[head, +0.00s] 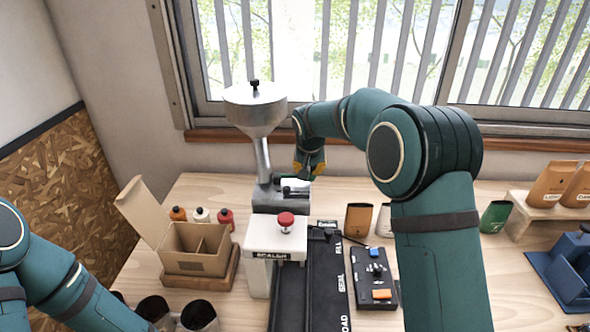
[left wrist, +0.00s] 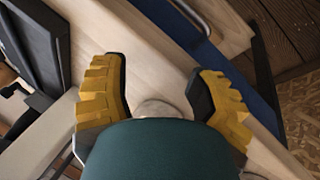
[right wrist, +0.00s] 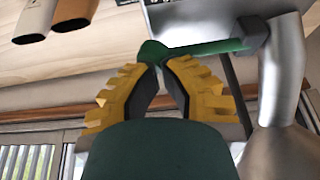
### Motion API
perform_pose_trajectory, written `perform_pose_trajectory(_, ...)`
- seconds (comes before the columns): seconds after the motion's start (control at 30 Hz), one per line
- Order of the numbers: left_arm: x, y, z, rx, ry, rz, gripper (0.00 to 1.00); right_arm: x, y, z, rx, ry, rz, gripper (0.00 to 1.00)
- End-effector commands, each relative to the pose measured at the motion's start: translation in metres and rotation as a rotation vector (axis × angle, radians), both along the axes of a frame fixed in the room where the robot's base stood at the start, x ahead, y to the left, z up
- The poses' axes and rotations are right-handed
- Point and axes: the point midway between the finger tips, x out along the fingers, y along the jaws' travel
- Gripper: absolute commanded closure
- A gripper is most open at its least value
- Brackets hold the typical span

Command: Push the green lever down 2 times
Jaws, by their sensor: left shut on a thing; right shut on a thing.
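The green lever (right wrist: 205,47) shows in the right wrist view as a bar with a round green knob (right wrist: 152,52) at its end. The bar runs to a dark block on the grey metal machine. In the head view the right gripper (head: 311,168) is beside the machine (head: 265,145) with the funnel, and mostly hides the lever. My left gripper (left wrist: 160,82) shows in the left wrist view, fingers well apart with a pale round thing (left wrist: 158,108) between them, partly hidden by the hand.
A white sealer (head: 262,238) with a red knob stands in front of the machine, beside a dark rail (head: 325,285). An open cardboard box (head: 195,265) and small bottles (head: 202,215) are at left.

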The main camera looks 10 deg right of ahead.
Motion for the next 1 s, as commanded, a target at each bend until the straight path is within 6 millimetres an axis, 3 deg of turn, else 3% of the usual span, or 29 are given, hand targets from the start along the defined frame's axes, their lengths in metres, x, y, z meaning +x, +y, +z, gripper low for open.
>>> perform_pose_trajectory(0.03,-0.004,0.002,-0.011,0.003,0.021,0.003,0.49,0.000,0.000,-0.006,0.000,0.003,0.000,1.00)
perform_pose_trajectory(0.43,-0.004,0.003,-0.008,0.003,0.024,0.009,0.49,0.000,0.000,-0.002,0.000,0.001,0.000,1.00)
perform_pose_trajectory(1.0,-0.006,0.002,0.025,0.001,0.026,0.005,0.49,0.000,0.000,0.047,0.000,-0.001,0.000,1.00)
